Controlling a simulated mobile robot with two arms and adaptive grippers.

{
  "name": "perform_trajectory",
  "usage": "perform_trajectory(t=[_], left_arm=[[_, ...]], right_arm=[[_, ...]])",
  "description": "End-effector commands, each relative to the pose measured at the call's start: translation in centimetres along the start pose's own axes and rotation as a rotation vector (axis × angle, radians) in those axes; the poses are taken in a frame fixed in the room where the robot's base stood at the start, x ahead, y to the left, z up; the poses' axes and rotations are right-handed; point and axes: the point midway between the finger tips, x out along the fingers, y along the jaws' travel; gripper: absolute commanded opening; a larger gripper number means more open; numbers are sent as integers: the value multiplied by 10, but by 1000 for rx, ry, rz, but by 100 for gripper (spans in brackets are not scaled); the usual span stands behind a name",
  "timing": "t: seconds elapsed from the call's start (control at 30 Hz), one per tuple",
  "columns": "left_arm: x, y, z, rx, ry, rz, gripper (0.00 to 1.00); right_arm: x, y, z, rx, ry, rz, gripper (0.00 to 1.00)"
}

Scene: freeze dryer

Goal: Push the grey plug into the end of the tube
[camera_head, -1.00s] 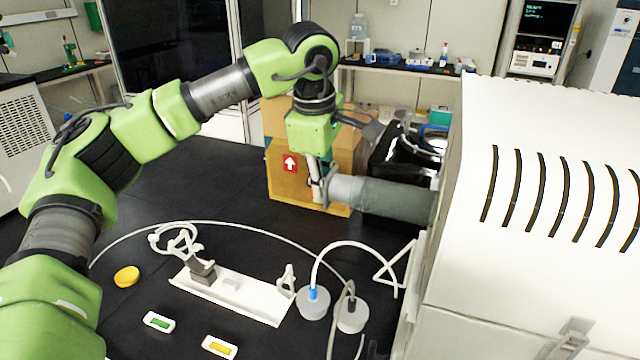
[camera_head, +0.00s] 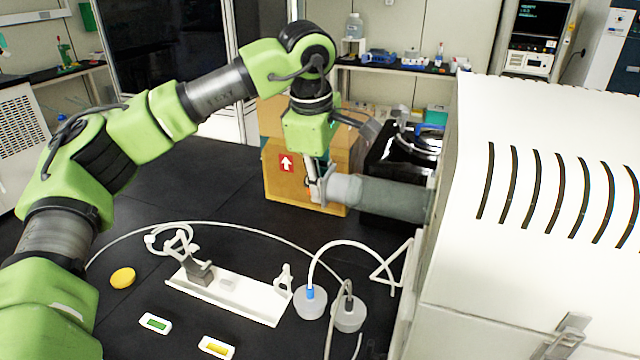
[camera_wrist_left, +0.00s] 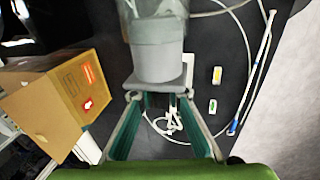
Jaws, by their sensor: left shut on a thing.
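The tube (camera_head: 395,198) is a grey, translucent cylinder that sticks out to the left from the white machine, roughly level. The lighter grey plug (camera_head: 343,189) sits at its left end, in line with it and touching it; how deep it goes in I cannot tell. My left gripper (camera_head: 319,185) points down at the plug's outer end and is shut on it. In the left wrist view the plug (camera_wrist_left: 158,62) stands just beyond my left fingertips (camera_wrist_left: 160,94), with the tube behind it. My right gripper is not in view.
The white machine (camera_head: 540,250) fills the right side. A cardboard box (camera_head: 280,185) stands behind my gripper. A white tray (camera_head: 250,304), two grey caps with hoses (camera_head: 310,303) and a yellow disc (camera_head: 122,278) lie in front. The black table (camera_head: 180,190) is clear at left.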

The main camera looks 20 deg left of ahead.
Motion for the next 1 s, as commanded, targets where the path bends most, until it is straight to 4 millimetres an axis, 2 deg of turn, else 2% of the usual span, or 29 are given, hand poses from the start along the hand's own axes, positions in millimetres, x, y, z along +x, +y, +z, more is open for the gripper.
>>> perform_trajectory(t=[1.0], left_arm=[[0, 0, 39, 1, -1, 3, 0]], right_arm=[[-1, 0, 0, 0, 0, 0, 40]])
